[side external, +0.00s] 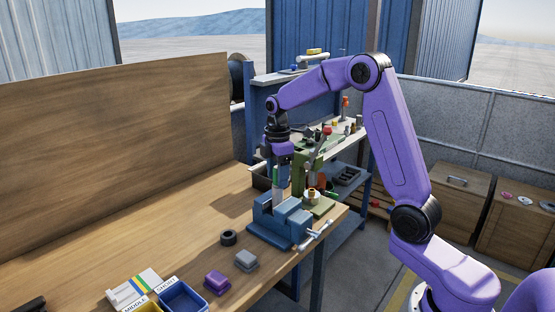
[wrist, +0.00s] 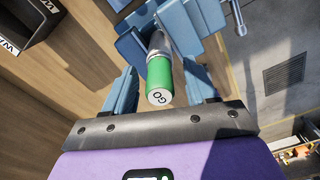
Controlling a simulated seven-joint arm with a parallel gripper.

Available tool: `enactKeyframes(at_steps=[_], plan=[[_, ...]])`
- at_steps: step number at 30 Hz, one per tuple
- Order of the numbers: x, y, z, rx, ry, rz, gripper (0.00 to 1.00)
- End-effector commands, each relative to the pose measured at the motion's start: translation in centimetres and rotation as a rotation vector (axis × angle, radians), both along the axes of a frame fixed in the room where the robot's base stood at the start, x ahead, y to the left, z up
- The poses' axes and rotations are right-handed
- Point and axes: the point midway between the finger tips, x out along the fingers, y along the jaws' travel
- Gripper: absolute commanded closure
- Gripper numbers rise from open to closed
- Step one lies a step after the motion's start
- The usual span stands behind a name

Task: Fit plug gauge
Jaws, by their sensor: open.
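The plug gauge (wrist: 159,75) has a green handle marked GO on its end face and a grey metal part beyond it. In the wrist view it lies between the two blue fingers of my open gripper (wrist: 163,86), with a gap visible on at least the left side. In the side view the gauge (side external: 277,188) stands roughly upright under my gripper (side external: 279,180), above the blue vise (side external: 284,224). The vise also shows at the top of the wrist view (wrist: 190,14). Whether the gauge's lower end sits in a bore or only between the jaws is hidden.
A black ring (side external: 228,238), a grey block (side external: 246,260) and a purple block (side external: 217,282) lie in front of the vise. Blue (side external: 184,297) and yellow (side external: 151,306) bins stand at the front. A green fixture with a brass part (side external: 312,196) stands close right of the vise.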

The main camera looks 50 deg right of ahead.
Motion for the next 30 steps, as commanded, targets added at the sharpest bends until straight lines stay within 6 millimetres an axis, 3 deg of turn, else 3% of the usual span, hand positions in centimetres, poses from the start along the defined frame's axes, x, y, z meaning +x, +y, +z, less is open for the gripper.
enactKeyframes(at_steps=[5, 21, 30], plan=[[0.1, 0.0, 2.2, 0.0, -0.006, -0.001, 0.43], [0.1, 0.0, 13.2, -0.001, -0.005, 0.001, 0.43], [0.1, 0.0, 16.6, -0.001, -0.004, 0.001, 0.43]])
